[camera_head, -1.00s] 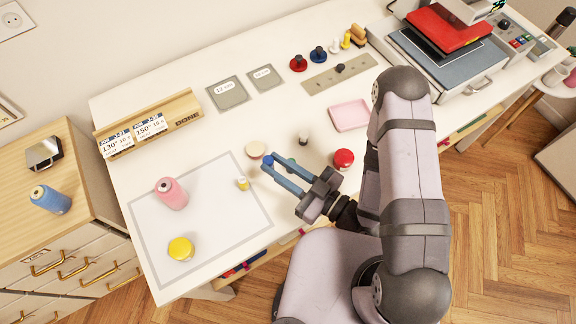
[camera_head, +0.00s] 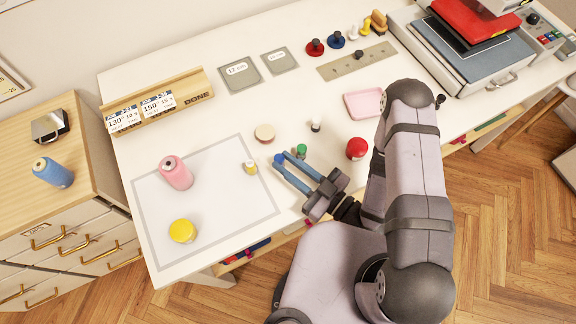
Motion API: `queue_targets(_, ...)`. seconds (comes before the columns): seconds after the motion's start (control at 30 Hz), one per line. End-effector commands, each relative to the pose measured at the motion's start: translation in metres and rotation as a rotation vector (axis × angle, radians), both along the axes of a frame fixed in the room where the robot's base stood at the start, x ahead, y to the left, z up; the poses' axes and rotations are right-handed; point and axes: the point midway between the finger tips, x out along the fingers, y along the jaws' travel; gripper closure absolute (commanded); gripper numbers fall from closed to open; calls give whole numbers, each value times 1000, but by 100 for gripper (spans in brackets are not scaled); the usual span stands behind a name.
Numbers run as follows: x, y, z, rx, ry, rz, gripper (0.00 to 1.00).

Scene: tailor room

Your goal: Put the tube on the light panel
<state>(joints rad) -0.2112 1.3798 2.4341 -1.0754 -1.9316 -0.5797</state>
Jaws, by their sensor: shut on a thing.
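My gripper (camera_head: 283,163) reaches left from the arm over the white table, its two long blue-grey fingers near the right edge of the light panel. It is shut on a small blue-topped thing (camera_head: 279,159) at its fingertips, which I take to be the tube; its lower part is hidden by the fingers. The light panel (camera_head: 219,218) is a flat white sheet with a grey border at the table's front left. A pink thread cone (camera_head: 176,172), a yellow-lidded jar (camera_head: 182,231) and a small white-and-yellow item (camera_head: 250,167) stand on it.
A green item (camera_head: 301,150) stands just beyond the fingers. A beige disc (camera_head: 265,132), a small dark-topped bottle (camera_head: 315,125) and a red jar (camera_head: 356,148) stand nearby. A pink tray (camera_head: 364,104) lies farther right. The panel's middle is clear.

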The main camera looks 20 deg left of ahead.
Motion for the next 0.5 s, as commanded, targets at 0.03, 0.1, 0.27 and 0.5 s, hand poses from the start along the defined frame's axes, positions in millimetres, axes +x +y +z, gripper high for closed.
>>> queue_targets(0.03, 0, 0, -5, 0, 1, 0, 100)
queue_targets(0.1, 0, 0, -12, 0, 1, 0, 100)
queue_targets(0.27, 0, 0, -19, 1, 0, 0, 100)
queue_targets(0.5, 0, 0, -19, 1, 0, 0, 100)
